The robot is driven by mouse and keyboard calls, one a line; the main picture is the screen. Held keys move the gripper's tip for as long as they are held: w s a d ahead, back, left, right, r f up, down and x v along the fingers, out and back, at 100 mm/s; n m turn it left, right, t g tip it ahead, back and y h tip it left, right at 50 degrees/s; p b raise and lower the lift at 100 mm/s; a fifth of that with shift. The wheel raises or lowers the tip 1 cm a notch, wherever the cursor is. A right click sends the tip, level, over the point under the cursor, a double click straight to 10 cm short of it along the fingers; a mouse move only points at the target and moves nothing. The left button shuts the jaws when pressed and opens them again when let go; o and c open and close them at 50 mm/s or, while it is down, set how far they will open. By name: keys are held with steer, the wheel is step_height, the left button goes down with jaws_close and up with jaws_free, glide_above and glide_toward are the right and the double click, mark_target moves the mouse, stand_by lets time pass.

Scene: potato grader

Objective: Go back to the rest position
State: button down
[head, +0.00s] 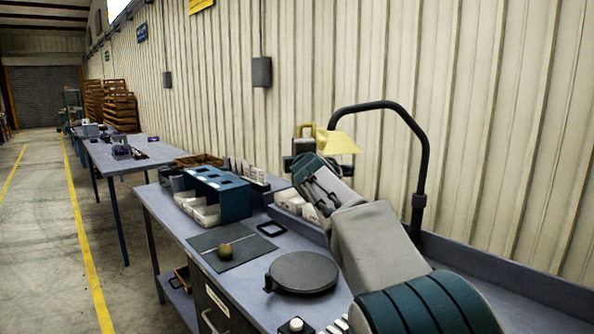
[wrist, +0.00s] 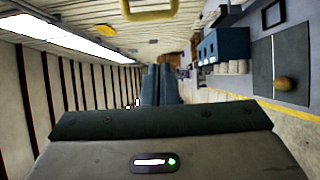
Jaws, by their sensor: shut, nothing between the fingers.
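My gripper (wrist: 161,78) shows in the wrist view with its two blue-grey fingers side by side, shut and empty. In the head view my arm reaches up from the lower right over the bench, and its end is raised near the lamp; the fingertips are not clear there. A brown potato (head: 224,250) lies on a dark mat (head: 245,245) on the bench, well apart from my gripper. The potato also shows at the right of the wrist view (wrist: 284,84).
The grey bench (head: 160,205) carries a blue bin rack (head: 218,192), a round dark plate (head: 302,272) and a small black frame (head: 271,228). A yellow lamp (head: 341,143) on a black curved pole stands close to my arm. The ribbed wall runs behind. Floor at left is clear.

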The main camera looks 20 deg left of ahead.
steer(key=shift+s+d, duration=0.25)
steer(key=shift+s, duration=0.45)
steer(key=s+d+f+m+g+h, duration=0.2)
steer(key=d+f+m+h, duration=0.3)
steer(key=d, duration=0.8)
steer(key=s+d+f+m+g+h, duration=0.2)
steer(key=d+f+m, duration=0.5)
steer(key=d, duration=0.7)
steer(key=s+d+f+m+g, duration=0.3)
steer(key=s+f, duration=0.3)
steer(key=s, duration=0.5)
steer(key=s+d+f+m+g+h, duration=0.1)
steer(key=s+d+f+m+g, duration=0.2)
steer(key=s, duration=0.8)
steer(key=s+d+f+m+g, duration=0.3)
steer(key=s+d+f+m, duration=0.3)
steer(key=s+f, duration=0.4)
steer(key=shift+s+d+f+h, duration=0.15)
steer(key=shift+s+d+h, duration=0.25)
steer(key=shift+s+d, duration=0.35)
steer(key=shift+w+d, duration=0.1)
steer(key=shift+w, duration=0.05)
